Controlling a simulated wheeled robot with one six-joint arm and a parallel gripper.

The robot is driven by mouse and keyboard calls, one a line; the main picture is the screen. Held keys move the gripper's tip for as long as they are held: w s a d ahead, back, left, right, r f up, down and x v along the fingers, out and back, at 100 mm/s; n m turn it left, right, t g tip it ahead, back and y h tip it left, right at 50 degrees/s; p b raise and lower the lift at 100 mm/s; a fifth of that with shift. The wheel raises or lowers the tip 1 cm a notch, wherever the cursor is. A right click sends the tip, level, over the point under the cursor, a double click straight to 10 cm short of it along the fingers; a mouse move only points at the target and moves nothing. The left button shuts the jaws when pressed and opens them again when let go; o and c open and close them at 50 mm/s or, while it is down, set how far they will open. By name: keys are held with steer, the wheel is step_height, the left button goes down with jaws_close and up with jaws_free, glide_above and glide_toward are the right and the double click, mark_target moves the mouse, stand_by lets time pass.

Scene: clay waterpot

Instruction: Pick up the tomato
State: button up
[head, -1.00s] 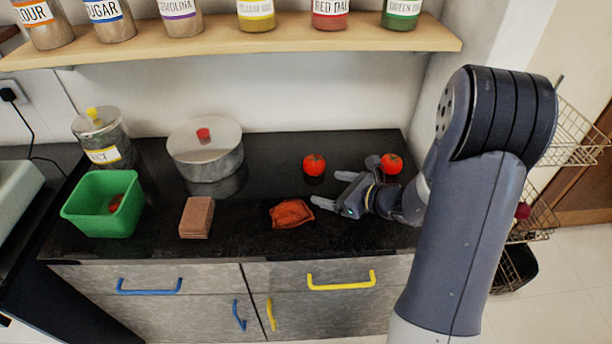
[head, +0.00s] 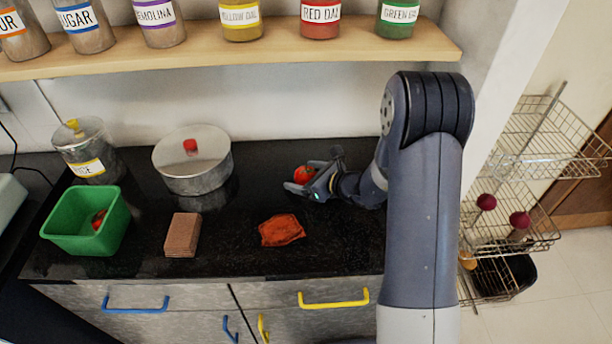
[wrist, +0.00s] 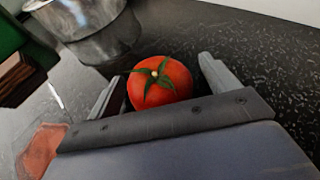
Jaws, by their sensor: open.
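A red tomato (head: 304,174) with a green stem sits on the black counter, towards the back. My gripper (head: 318,170) is open beside it, with its fingers pointing left. In the wrist view the tomato (wrist: 160,84) lies between the two spread fingers (wrist: 162,88), with a finger on each side. I cannot tell whether either finger touches it. Part of the tomato is hidden behind the gripper in the head view. Another red tomato (head: 98,218) lies in the green bin (head: 75,235) on the left.
A lidded steel pot (head: 193,165) stands left of the tomato. An orange cloth (head: 282,230) and brown block (head: 182,235) lie nearer the front edge. A shelf (head: 230,55) with jars hangs above. A wire rack (head: 545,140) stands right.

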mark_target(305, 170)
steer(key=shift+c, duration=0.3)
steer(key=c, duration=1)
steer(key=shift+r, duration=0.15)
steer(key=shift+c, duration=0.2)
step_height(305, 170, up, 10)
steer(key=shift+f+p, duration=0.1)
steer(key=shift+p, duration=0.25)
